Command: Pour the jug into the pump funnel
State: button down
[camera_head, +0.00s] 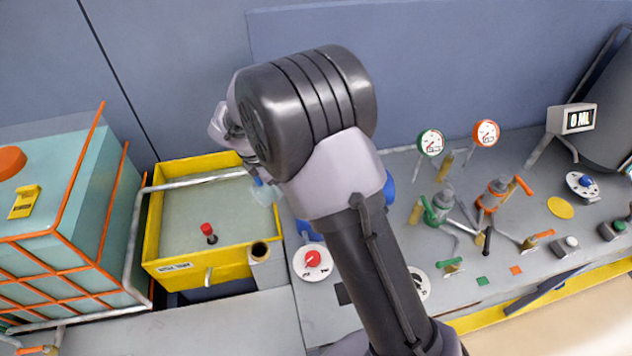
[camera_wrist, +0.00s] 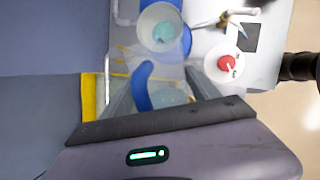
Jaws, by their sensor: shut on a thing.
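A clear jug with a blue handle (camera_wrist: 140,88) is between the fingers of my gripper (camera_wrist: 152,82) in the wrist view. In the head view a pale piece of the jug (camera_head: 264,193) shows below my wrist, near the yellow tray's right edge. My arm hides the rest of the jug, the fingers and most of the blue pump (camera_head: 389,187). I cannot tell how far the jug is tilted.
A yellow-rimmed tray (camera_head: 153,235) and an orange-framed teal tank (camera_head: 80,200) stand at the left. A red knob (camera_head: 312,258) is beside my forearm.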

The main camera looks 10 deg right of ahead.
aim_at(274, 186)
jog(key=f+h+b, duration=0.1)
jog(key=a+f+h+b, duration=0.1)
jog(key=a+f+t+h+b, duration=0.1)
jog(key=h, duration=0.1)
jog(key=shift+f, duration=0.25)
jog(key=shift+s+f+n+t+h+b, duration=0.15)
jog(key=shift+s+f+t+h+b, duration=0.1)
jog(key=shift+f+h, duration=0.3)
jog(key=shift+s+f+n+t+h+b, duration=0.15)
jog(key=shift+f+t+h, duration=0.1)
jog(key=shift+f+h, duration=0.3)
jog(key=a+f+t+h+b, duration=0.2)
jog(key=a+f+h+b, duration=0.2)
jog(key=f+h+b, duration=0.1)
jog(key=shift+s+a+n+t+h+b, duration=0.3)
jog(key=shift+s+n+h+b, duration=0.15)
jog(key=shift+h, duration=0.45)
jog(key=shift+r, duration=0.1)
dwell(0.4)
